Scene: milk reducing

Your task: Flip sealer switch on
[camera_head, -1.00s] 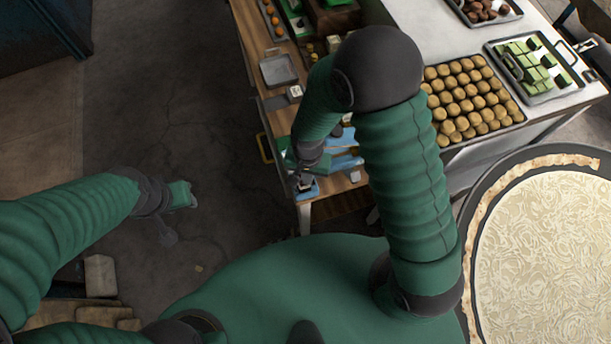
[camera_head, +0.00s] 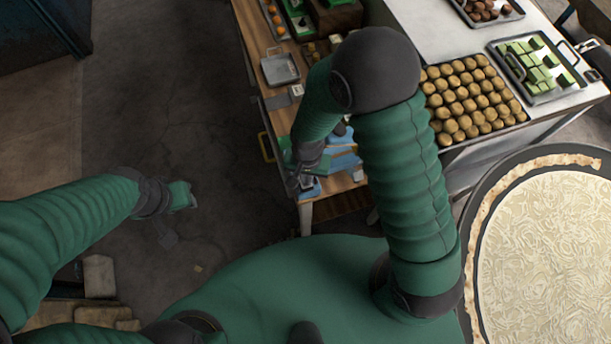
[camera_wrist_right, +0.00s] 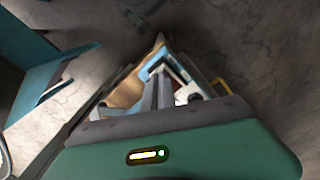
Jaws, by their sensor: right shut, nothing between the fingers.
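The sealer appears to be the blue device (camera_head: 343,162) at the near end of the wooden table, partly hidden by my right arm. Blue and white parts of it show in the wrist view (camera_wrist_right: 187,78). I cannot make out its switch. My right gripper (camera_head: 298,186) is at the table's near left corner, beside the blue device. In the wrist view its dark fingers (camera_wrist_right: 158,92) are together and empty, in front of the blue and white parts; contact cannot be told. My left gripper (camera_head: 188,197) hangs over the floor at the left, its fingers unclear.
The wooden table (camera_head: 284,118) holds a small grey tray (camera_head: 280,69) and other items farther back. A yellow handle (camera_head: 266,147) sticks out at its left edge. A tray of round brown pieces (camera_head: 470,98) stands to the right.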

